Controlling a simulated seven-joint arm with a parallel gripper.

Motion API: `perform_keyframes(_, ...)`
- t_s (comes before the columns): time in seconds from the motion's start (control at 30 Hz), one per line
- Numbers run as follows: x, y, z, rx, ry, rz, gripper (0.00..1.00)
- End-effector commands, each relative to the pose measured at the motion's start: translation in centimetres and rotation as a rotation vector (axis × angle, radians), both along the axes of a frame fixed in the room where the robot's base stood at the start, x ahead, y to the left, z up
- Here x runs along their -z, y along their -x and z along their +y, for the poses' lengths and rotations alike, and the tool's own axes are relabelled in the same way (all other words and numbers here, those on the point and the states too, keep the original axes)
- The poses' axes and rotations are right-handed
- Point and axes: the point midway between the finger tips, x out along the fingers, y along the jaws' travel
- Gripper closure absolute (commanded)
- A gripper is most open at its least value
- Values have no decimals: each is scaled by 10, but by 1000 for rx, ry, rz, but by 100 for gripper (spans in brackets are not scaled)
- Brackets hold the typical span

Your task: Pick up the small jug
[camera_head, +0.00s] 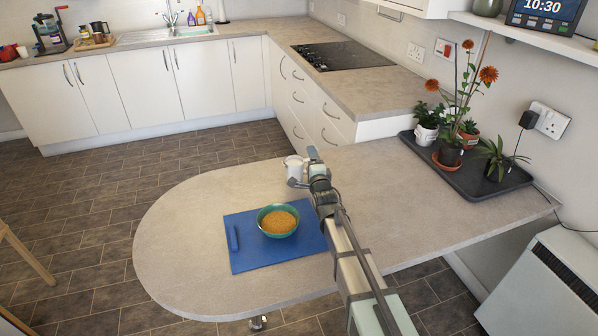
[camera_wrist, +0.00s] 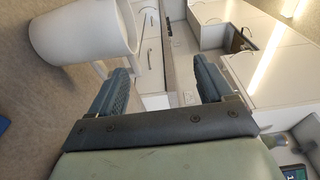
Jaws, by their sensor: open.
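The small jug (camera_head: 293,162) is white and stands on the rounded worktop, partly hidden by my gripper (camera_head: 304,169). In the wrist view the jug (camera_wrist: 82,32) is large at the upper left and cut off by the frame's top edge. White parts that look like its handle extend toward my left finger. My gripper (camera_wrist: 163,82) is open, with its two dark blue-grey fingers wide apart. No object is held between them. The jug's body lies to the left of the fingers there; I cannot tell whether the left finger touches the handle.
A green bowl (camera_head: 265,227) of orange food sits on a blue board (camera_head: 243,258) in front of the jug. A dark tray (camera_head: 480,189) with potted plants stands at the worktop's right. The worktop's left side (camera_head: 180,235) is clear.

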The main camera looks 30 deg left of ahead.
Motion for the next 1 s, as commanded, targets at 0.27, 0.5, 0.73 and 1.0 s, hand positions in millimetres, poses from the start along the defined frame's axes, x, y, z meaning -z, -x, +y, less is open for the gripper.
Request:
perform_keyframes(0.27, 47, -1, 0, 1, 2, 1, 19)
perform_keyframes(0.5, 65, -8, 4, 1, 0, -1, 19)
perform_keyframes(0.73, 64, -14, 9, 2, 0, -1, 19)
perform_keyframes(1.0, 64, -40, 28, 2, 0, -1, 19)
